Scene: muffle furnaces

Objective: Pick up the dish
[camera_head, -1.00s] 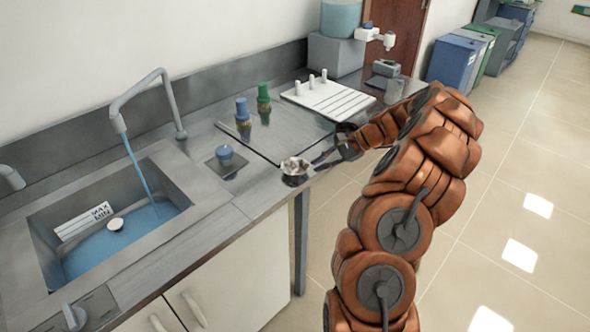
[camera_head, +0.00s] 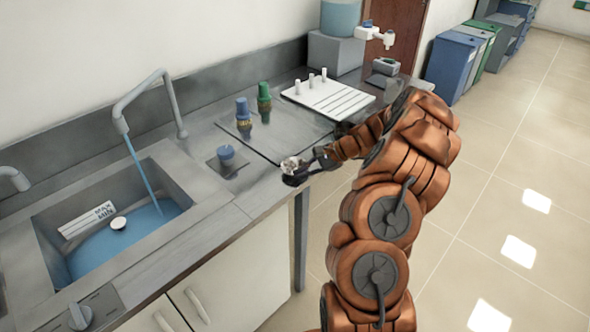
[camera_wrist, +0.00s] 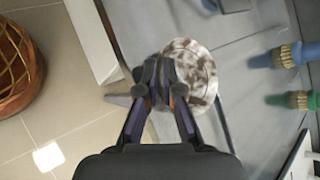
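The dish (camera_head: 290,165) is small, round and pale with brown mottling. It is at the front edge of the counter, with a dark patch just under it. In the wrist view the dish (camera_wrist: 196,70) lies just beyond and right of the fingertips. My gripper (camera_head: 318,158) reaches it from the right. In the wrist view my gripper (camera_wrist: 160,80) has its fingertips close together at the dish's near rim, and they look shut on that rim. The fingers hide part of the rim. I cannot tell whether the dish touches the counter.
A sink (camera_head: 110,235) with running water is at left. A white rack (camera_head: 328,96) is farther back. Open floor (camera_head: 480,210) lies right.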

